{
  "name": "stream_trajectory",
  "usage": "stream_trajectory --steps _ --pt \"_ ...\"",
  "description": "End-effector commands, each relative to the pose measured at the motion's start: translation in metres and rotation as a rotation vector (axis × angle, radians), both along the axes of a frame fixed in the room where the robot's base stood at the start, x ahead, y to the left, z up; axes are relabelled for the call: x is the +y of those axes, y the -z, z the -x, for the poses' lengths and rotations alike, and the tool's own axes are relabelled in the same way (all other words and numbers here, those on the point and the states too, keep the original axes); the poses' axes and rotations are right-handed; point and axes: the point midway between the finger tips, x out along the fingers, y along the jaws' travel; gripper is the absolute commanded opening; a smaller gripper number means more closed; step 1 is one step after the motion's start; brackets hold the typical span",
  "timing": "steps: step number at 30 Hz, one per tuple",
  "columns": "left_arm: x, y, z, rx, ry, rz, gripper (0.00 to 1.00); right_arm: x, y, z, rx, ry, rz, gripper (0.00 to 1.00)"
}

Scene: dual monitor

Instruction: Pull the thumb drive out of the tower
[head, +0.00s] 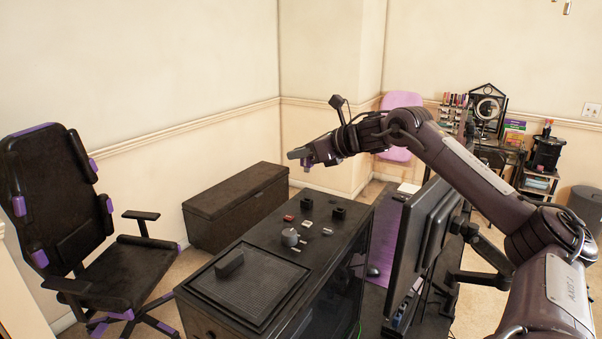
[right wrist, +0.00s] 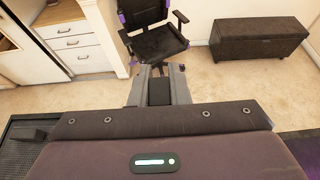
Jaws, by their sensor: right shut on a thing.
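The black computer tower (head: 335,275) stands in the lower middle of the head view, with a mesh panel on its top. My right gripper (head: 299,157) is raised above the tower's far end and apart from it, pointing left. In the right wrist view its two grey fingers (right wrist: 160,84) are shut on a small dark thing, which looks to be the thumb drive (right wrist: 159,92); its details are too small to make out. My left gripper is not in view.
Several small parts, including a grey knob (head: 290,237) and a dark block (head: 229,263), lie on the tower's top. A monitor (head: 418,237) stands to its right, below my right arm. A black chair (head: 110,255) is at left, a dark chest (head: 236,205) behind. Open floor lies between.

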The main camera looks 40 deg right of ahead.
Motion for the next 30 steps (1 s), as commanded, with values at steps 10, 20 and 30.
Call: stream_trajectory --steps 10,20,30 --pt "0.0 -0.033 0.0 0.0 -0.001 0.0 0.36 0.001 -0.085 -0.001 -0.005 -0.001 -0.002 0.0" --pt "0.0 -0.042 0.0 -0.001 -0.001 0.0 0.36 0.0 -0.11 0.0 0.0 0.001 0.0 0.0" --pt "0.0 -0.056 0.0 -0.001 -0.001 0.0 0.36 0.0 -0.123 0.0 0.001 0.001 0.002 0.0"
